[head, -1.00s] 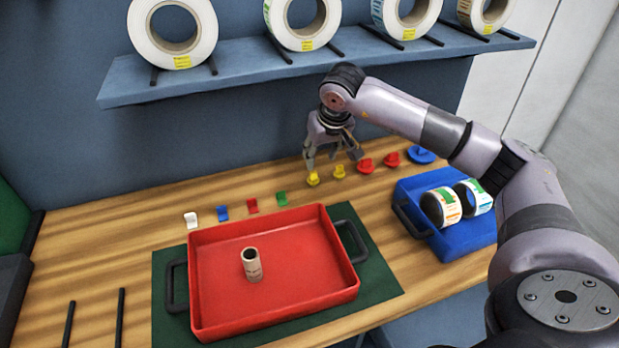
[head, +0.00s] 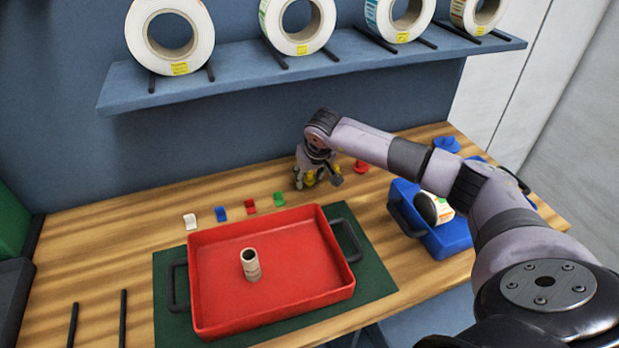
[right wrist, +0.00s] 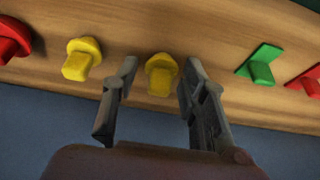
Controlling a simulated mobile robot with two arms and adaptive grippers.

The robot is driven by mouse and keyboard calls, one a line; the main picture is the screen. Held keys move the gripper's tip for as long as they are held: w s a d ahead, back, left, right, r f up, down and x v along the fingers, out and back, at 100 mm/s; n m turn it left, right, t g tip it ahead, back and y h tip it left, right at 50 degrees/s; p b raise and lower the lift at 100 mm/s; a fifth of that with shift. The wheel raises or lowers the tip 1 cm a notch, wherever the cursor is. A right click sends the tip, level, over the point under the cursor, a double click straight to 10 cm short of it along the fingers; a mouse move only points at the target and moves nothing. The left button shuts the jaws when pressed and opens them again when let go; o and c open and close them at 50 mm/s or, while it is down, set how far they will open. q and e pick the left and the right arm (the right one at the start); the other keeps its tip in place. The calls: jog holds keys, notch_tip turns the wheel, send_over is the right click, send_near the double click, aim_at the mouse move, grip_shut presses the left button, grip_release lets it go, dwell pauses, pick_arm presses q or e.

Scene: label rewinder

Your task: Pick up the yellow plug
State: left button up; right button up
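Two yellow plugs stand in the row of parts on the wooden table. In the right wrist view one yellow plug (right wrist: 160,76) sits between the two fingers of my right gripper (right wrist: 159,72), with a gap to each finger. The other yellow plug (right wrist: 82,60) stands just left of the fingers. In the head view my right gripper (head: 318,182) is down at table height over the row and largely covers the yellow plugs. Its fingers are apart. My left gripper is not in view.
Red plugs (right wrist: 10,38) stand beside the yellow ones, and green (head: 279,199), red, blue and white clips lie on the other side. A red tray (head: 300,262) with a cardboard core (head: 250,265) is in front. A blue bin (head: 447,240) stands right; a shelf (head: 240,70) hangs behind.

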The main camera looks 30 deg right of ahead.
aim_at(309, 173)
jog(key=c, duration=0.6)
jog(key=shift+r, duration=0.15)
jog(key=shift+r, duration=0.2)
notch_tip(309, 173, up, 3)
jog(key=shift+a+f+b, duration=0.1)
jog(key=shift+b, duration=0.6)
jog(key=s+a+b, duration=0.1)
jog(key=a, duration=0.5)
jog(key=s+a+b, duration=0.1)
jog(key=a, duration=0.4)
jog(key=s+a+b, duration=0.1)
jog(key=a, duration=0.5)
jog(key=shift+a+b, duration=0.3)
jog(key=shift+b, duration=0.05)
